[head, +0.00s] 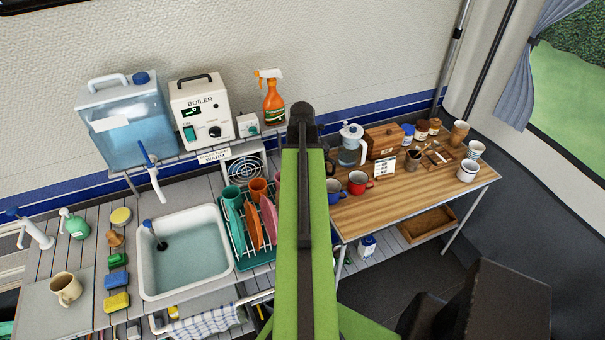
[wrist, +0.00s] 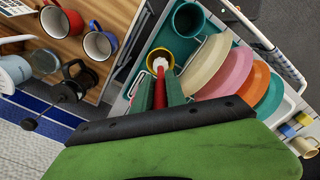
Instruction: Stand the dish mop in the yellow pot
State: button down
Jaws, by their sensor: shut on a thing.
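My gripper (wrist: 160,96) is shut on the dish mop (wrist: 160,78), whose red handle shows between the two green fingers in the wrist view. The mop's white head (wrist: 160,63) points away from my wrist, toward the yellow pot (wrist: 174,46). The pot stands by the dish rack, with its round opening facing the camera. The mop head overlaps the pot's near rim in this view; I cannot tell whether it is inside or above. In the head view my arm hides the gripper, mop and pot.
The teal dish rack (head: 241,262) holds plates and cups beside the sink (head: 182,290). A blue mug (head: 335,190) and red mug (head: 358,182) stand on the wooden table (head: 420,192) to the right. The boiler (head: 203,115) and orange spray bottle (head: 273,100) stand behind.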

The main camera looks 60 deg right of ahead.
jog(key=shift+f+b, duration=2.4)
jog(key=shift+f, duration=0.35)
jog(key=c, duration=1.3)
grip_release()
jog(key=shift+r, duration=0.1)
notch_tip(320, 180, up, 18)
jog(key=p, duration=1.7)
jog(key=shift+f+p, duration=0.2)
jog(key=shift+p, duration=0.2)
jog(key=shift+f, duration=0.1)
